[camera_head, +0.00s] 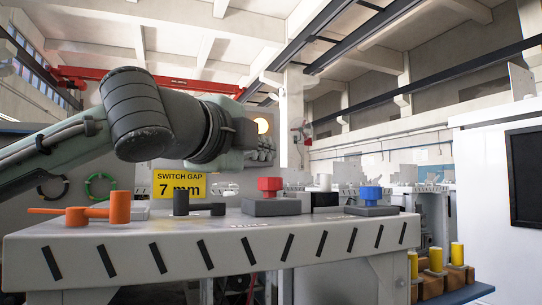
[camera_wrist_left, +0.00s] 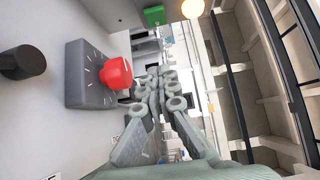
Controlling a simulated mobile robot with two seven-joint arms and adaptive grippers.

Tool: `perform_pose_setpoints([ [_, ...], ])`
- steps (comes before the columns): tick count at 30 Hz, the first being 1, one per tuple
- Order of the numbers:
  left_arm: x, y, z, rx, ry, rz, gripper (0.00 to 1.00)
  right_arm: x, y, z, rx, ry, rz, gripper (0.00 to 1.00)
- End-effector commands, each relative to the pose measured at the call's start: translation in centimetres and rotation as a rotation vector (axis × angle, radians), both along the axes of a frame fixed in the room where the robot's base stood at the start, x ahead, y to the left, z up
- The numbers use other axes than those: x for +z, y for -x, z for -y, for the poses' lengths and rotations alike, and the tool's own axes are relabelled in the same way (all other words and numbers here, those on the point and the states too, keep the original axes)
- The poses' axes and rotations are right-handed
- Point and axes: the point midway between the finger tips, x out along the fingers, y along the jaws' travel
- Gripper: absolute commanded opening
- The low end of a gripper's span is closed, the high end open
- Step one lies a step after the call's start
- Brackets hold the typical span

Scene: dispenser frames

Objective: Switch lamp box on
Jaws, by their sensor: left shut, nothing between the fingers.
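A round lamp (camera_head: 262,126) glows pale yellow on a light panel behind my left gripper in the head view. It also shows at the top edge of the left wrist view (camera_wrist_left: 193,8). I cannot tell which switch belongs to it. A red knob (camera_head: 270,184) sits on a grey base (camera_head: 271,207) on the bench. In the left wrist view the red knob (camera_wrist_left: 116,72) is beside the fingers, apart from them. My left gripper (camera_head: 263,153) is shut and empty, above the bench behind the red knob; its fingertips (camera_wrist_left: 160,78) are together. My right gripper is out of view.
The bench (camera_head: 215,240) also carries orange handles (camera_head: 98,213), a black switch (camera_head: 198,203), a black-and-white switch (camera_head: 325,191) and a blue knob (camera_head: 370,193). A yellow sign (camera_head: 179,186) reads "SWITCH GAP 7 mm". Yellow cylinders (camera_head: 436,259) stand at lower right.

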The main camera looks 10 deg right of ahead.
Motion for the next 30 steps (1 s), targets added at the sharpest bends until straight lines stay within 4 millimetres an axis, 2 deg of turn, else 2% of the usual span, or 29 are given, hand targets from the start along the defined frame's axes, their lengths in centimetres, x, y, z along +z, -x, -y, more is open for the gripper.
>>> perform_pose_setpoints([
  [3,0.0,2.0,-0.9,-0.002,0.001,0.004,0.0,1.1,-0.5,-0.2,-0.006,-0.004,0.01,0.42],
  [9,0.1,3.6,-1.6,-0.002,0.0,0.002,0.0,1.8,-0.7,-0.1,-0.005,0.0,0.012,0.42],
  [30,0.1,3.8,-1.7,-0.002,0.0,0.003,0.0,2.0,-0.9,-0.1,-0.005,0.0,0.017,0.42],
])
